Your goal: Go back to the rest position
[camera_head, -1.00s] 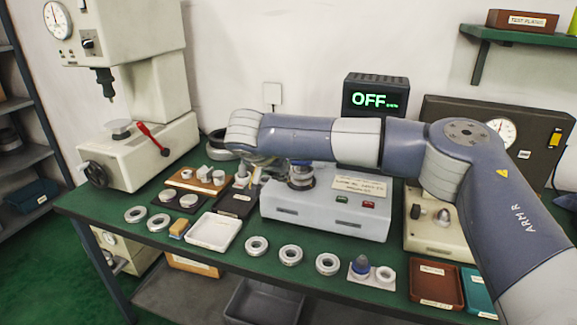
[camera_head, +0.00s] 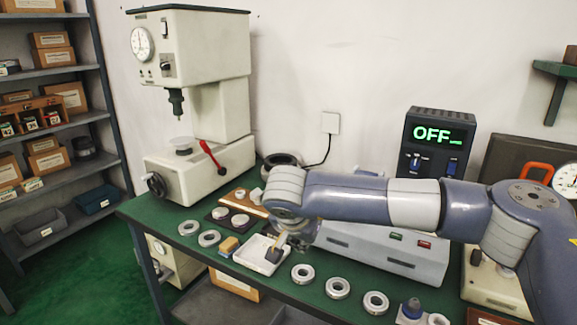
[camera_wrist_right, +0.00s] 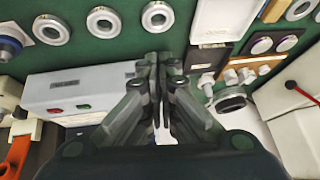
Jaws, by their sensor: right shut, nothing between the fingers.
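My right arm reaches in from the right in the head view, across the grey box, with its wrist over the bench. My right gripper (camera_head: 278,248) hangs below the wrist by the white tray (camera_head: 243,257), partly hidden by the arm. In the right wrist view the gripper (camera_wrist_right: 160,60) has its dark fingers together with nothing between them. It shows above the bench between the grey box (camera_wrist_right: 85,92) and a black tray (camera_wrist_right: 207,59). My left gripper is not in view.
Bearing rings lie along the bench front, including one ring (camera_head: 303,273) right of the white tray. A press (camera_head: 195,100) with a red lever stands at the back left. A shelf rack (camera_head: 45,75) stands far left. Air above the bench front looks clear.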

